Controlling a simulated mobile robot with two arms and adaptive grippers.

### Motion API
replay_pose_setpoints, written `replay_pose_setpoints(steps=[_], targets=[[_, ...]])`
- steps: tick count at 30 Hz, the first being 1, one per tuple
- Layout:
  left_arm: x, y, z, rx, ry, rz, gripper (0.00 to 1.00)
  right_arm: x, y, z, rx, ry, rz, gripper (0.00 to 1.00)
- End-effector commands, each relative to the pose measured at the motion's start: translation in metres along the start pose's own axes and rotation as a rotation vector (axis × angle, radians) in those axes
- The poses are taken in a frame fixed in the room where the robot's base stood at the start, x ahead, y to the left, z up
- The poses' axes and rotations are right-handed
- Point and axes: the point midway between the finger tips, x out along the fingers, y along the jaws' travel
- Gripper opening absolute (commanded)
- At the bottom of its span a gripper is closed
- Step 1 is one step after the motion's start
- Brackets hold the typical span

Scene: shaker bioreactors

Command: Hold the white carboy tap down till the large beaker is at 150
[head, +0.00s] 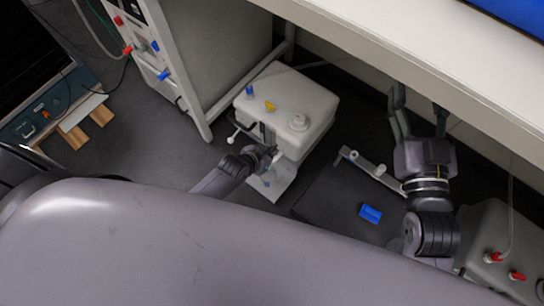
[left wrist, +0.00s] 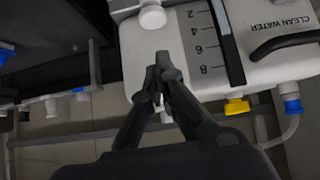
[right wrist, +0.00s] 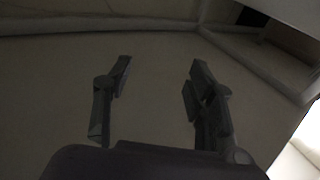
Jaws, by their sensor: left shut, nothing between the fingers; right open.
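The white carboy (head: 318,101) stands on the floor side, with blue and yellow fittings and a white cap on top. In the left wrist view the carboy (left wrist: 290,70) shows a 2-to-8 scale and a "CLEAN WATER" label. A white round knob (left wrist: 152,17), which looks like the tap, sits near the low end of the scale. My left gripper (head: 268,153) is shut and empty in front of the carboy; in its wrist view its fingertips (left wrist: 164,61) appear just short of the knob. Contact cannot be told. My right gripper (head: 418,108) is open and empty. I cannot make out the large beaker.
A white bench edge (head: 400,58) overhangs the right gripper. A white cabinet (head: 215,65) stands left of the carboy. A blue block (head: 370,213) lies on a dark surface right of the carboy. Another white container (head: 495,235) is at the lower right.

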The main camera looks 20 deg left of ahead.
Motion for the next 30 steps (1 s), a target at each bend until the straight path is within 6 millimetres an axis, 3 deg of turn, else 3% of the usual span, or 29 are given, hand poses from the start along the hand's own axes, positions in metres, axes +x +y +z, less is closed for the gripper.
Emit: replay_pose_setpoints(steps=[6,13,30], targets=[[0.014,0.0,0.014,0.0,-0.001,0.001,0.0,-0.003,-0.006,-0.04,0.007,0.239,-0.013,0.51],[0.021,0.001,0.022,0.0,-0.001,0.001,0.0,-0.012,-0.009,-0.072,0.014,0.417,-0.021,0.51],[0.025,0.0,0.026,0.001,-0.001,0.0,0.0,-0.018,-0.011,-0.084,0.017,0.491,-0.024,0.51]])
